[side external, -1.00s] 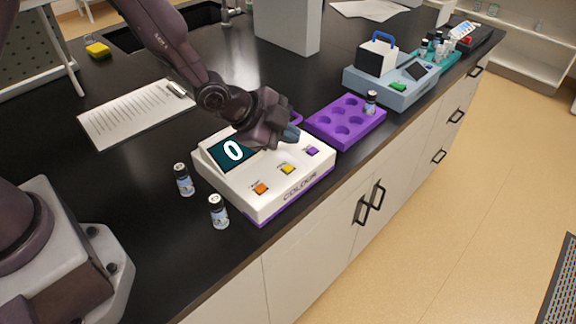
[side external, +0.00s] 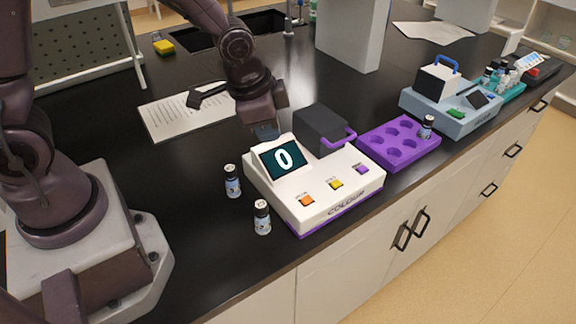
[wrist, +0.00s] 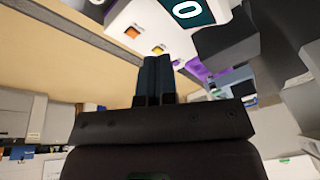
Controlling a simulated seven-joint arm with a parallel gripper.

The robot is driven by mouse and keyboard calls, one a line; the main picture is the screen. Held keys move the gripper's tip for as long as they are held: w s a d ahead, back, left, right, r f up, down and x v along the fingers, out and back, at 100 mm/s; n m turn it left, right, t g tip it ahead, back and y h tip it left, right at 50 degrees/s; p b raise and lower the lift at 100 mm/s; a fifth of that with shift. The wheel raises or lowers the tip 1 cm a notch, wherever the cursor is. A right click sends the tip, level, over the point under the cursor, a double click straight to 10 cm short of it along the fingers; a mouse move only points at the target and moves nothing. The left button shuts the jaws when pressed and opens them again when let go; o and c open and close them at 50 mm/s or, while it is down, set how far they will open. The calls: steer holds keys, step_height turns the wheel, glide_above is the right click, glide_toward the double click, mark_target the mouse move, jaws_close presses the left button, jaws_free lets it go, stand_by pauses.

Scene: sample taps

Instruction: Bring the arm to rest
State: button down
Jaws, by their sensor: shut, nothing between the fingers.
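My gripper (side external: 266,132) is shut and empty. In the side external view it hangs just behind the white colour meter (side external: 340,195), whose screen reads 0. I cannot tell whether its fingertips touch the meter. In the wrist view the two dark fingers (wrist: 154,80) are together with nothing between them, and part of the meter (wrist: 145,25) shows beyond them. The meter has orange, yellow and purple buttons and a dark lid (side external: 322,128) with a purple handle.
Two vials stand left of the meter, one further back (side external: 232,182) and one nearer (side external: 262,217). A purple rack (side external: 375,152) holds one vial (side external: 426,127). A blue-grey instrument (side external: 470,122) stands beyond it. A written sheet (side external: 165,122) lies on the bench, and a tall grey box stands behind (side external: 350,38).

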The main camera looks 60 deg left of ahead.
steer(key=s+a+r+n+t, duration=0.2)
steer(key=s+r+n, duration=0.4)
steer(key=s+r, duration=0.8)
step_height(320, 180, up, 3)
steer(key=shift+a+t, duration=0.3)
steer(key=shift+a, duration=0.5)
